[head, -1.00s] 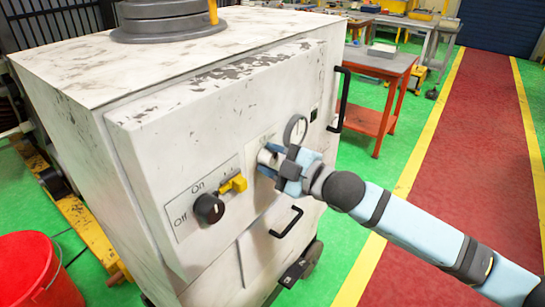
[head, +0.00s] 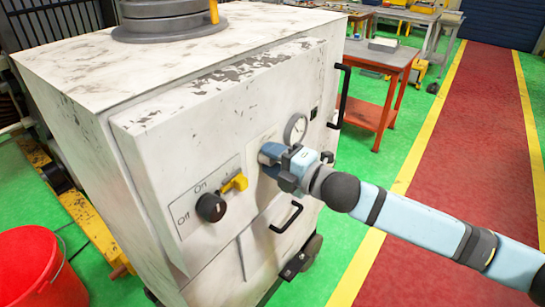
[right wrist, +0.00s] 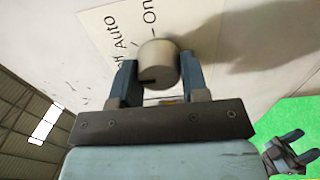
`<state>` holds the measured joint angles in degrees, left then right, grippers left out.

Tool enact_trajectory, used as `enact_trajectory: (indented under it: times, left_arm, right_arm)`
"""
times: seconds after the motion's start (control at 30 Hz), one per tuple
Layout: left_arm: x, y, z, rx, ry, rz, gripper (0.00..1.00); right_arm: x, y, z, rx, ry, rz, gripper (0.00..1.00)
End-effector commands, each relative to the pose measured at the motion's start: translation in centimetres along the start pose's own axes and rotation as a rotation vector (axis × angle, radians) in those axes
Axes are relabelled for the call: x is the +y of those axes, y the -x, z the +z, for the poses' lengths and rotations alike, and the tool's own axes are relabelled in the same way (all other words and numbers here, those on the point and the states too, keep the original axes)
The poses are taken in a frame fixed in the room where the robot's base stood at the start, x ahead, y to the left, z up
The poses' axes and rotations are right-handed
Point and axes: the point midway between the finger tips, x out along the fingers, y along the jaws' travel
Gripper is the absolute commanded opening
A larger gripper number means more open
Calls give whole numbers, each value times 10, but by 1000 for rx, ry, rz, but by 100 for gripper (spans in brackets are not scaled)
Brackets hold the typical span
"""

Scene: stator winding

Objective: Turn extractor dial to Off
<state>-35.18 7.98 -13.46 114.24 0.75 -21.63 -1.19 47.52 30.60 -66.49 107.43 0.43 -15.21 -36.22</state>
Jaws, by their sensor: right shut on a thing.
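The extractor dial (right wrist: 158,62) is a round grey knob with a dark mark on its lower left side. It sits on a cream label reading "Auto" and "On", with the "Off" word partly hidden. My right gripper (right wrist: 160,80) is shut on the dial, one blue finger on each side. In the head view my right gripper (head: 272,160) is at the white cabinet's front (head: 225,120), covering the dial. My left gripper (right wrist: 291,148) shows small at the lower right of the right wrist view, its fingers apart and empty; it is outside the head view.
A black On/Off knob (head: 210,208) and a yellow switch (head: 235,183) are left of the right gripper. A round gauge (head: 296,128) is just above it, and black handles (head: 286,217) are on the cabinet. A red bucket (head: 38,268) stands lower left.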

Motion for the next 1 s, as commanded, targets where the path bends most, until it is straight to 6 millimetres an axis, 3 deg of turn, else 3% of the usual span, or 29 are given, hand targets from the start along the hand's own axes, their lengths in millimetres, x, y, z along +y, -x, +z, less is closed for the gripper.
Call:
enact_trajectory:
  times: [0.47,0.5,0.57,0.87,1.0]
  left_arm:
    - [0,0,0,-1,0,0,54]
    - [0,0,0,-1,0,0,54]
    - [0,0,0,-1,0,0,54]
    - [0,0,0,-1,0,0,54]
    - [0,-2,3,-1,0,0,54]
  right_arm:
    - [0,0,0,0,13,0,18]
    - [0,0,0,0,13,0,51]
    - [0,0,0,0,13,0,64]
    - [0,1,0,0,12,0,67]
    - [-2,13,1,-1,12,-1,67]
